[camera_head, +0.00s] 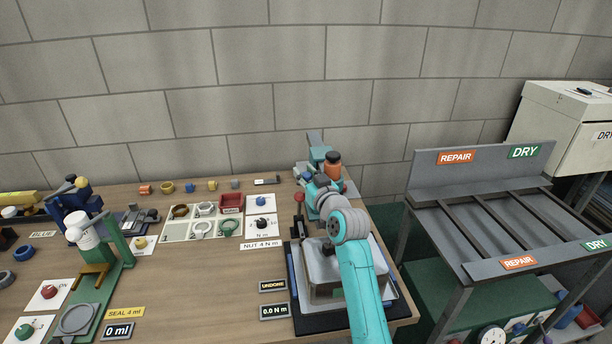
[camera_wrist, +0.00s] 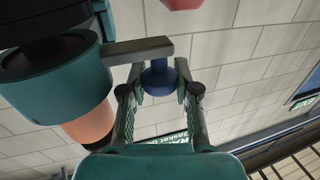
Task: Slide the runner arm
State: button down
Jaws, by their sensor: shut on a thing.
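The runner arm looks to be the grey bar (camera_wrist: 138,50) that sticks out to the right from a teal cylinder (camera_wrist: 75,82) in the wrist view. A blue knob (camera_wrist: 159,80) hangs under the bar's free end. My gripper (camera_wrist: 160,72) has one finger on each side of the knob and is shut on it. In the head view my gripper is at the teal device (camera_head: 319,154) at the table's back right. My arm hides much of the contact there. An orange and dark cylinder (camera_head: 333,165) stands on the device.
A grey tray (camera_head: 375,262) on a black mat lies under my arm. A lever with a red knob (camera_head: 299,197) stands to its left. A grey rack (camera_head: 485,205) with REPAIR and DRY signs is at right. A green stand (camera_head: 112,255) is at left. The wooden table's middle is fairly clear.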

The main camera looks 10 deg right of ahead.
jog(key=c, duration=1.1)
grip_release()
jog(key=shift+w, duration=0.1)
jog(key=shift+d, duration=0.1)
jog(key=v, duration=1.2)
